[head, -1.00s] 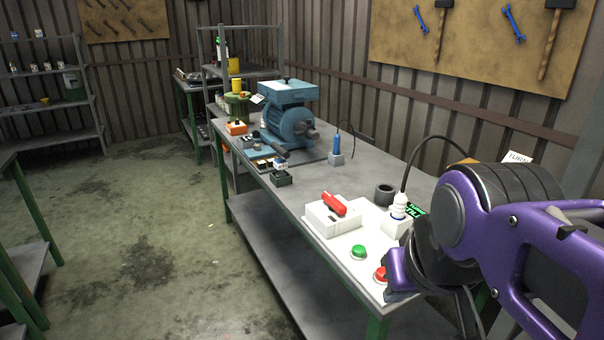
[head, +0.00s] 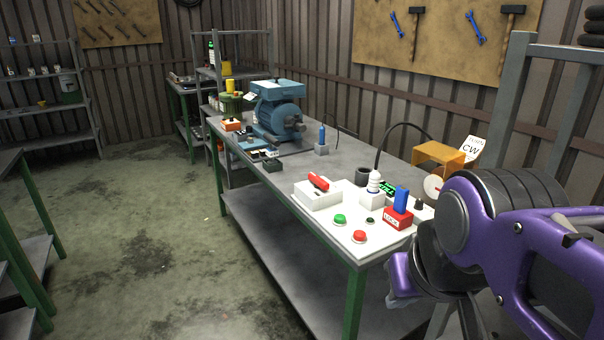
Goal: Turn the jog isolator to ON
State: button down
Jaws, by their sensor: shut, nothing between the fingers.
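A white box with a red rotary handle, which looks like the jog isolator (head: 318,195), sits on the near part of the workbench (head: 290,163). Its red handle (head: 318,182) lies slantwise across the top; any ON or OFF marking is too small to read. My purple arm fills the lower right. The end of it, my gripper (head: 402,284), is small and partly hidden by my own arm. It is shut and empty, beyond the bench's near right corner, to the right of the isolator and apart from it.
A green button (head: 340,219) and a red button (head: 360,237) sit in front of the isolator. A red block with a blue top (head: 400,208), a white cable fitting (head: 373,190) and an orange open box (head: 438,158) stand to its right. A blue motor unit (head: 277,112) is farther back.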

aim_at(319, 182)
jog(key=z, duration=1.2)
jog(key=j+z, duration=0.15)
jog(key=z, duration=0.3)
jog(key=j+z, duration=0.15)
jog(key=z, duration=0.25)
jog(key=j, duration=1.3)
jog(key=k+j, duration=0.15)
jog(key=j, duration=2.45)
